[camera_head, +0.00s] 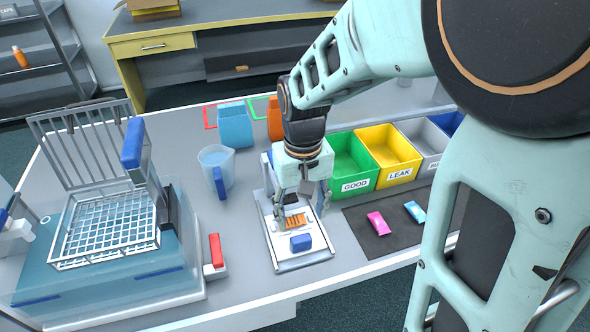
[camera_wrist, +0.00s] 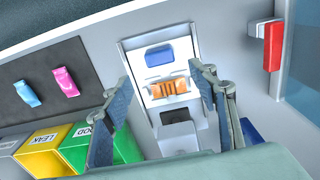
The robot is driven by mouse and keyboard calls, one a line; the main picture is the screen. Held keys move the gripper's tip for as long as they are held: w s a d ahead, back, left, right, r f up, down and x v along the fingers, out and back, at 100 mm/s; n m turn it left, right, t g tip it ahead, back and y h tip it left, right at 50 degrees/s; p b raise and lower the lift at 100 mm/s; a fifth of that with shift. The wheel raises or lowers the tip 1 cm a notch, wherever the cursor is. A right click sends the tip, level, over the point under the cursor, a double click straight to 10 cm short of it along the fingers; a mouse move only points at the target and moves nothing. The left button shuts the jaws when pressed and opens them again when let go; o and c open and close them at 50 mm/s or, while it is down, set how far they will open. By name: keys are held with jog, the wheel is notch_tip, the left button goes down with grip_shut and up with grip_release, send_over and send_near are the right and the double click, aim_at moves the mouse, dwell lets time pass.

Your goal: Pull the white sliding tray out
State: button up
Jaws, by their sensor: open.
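The white sliding tray (camera_head: 281,243) sits on a device at the front of the bench. In the wrist view the tray (camera_wrist: 184,50) bears a blue block (camera_wrist: 159,56) near its front edge and an orange ribbed piece (camera_wrist: 169,88) behind it. The same blue block (camera_head: 301,242) and orange piece (camera_head: 294,221) show in the head view. My gripper (camera_head: 303,207) is open and empty above the tray. In the wrist view its fingers (camera_wrist: 164,78) stand apart on either side of the orange piece. I cannot tell the exact height gap.
Green (camera_head: 350,166) and yellow (camera_head: 388,154) bins labelled GOOD and LEAK stand right of the tray. A dark mat (camera_head: 387,240) holds a pink and a blue packet. A jug (camera_head: 216,165), a red-handled part (camera_head: 216,252) and a water tank with a wire basket (camera_head: 110,240) stand left.

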aim_at(301, 238)
notch_tip(301, 238, down, 10)
jog(key=shift+s+b, duration=0.1)
jog(key=shift+b, duration=0.4)
grip_shut()
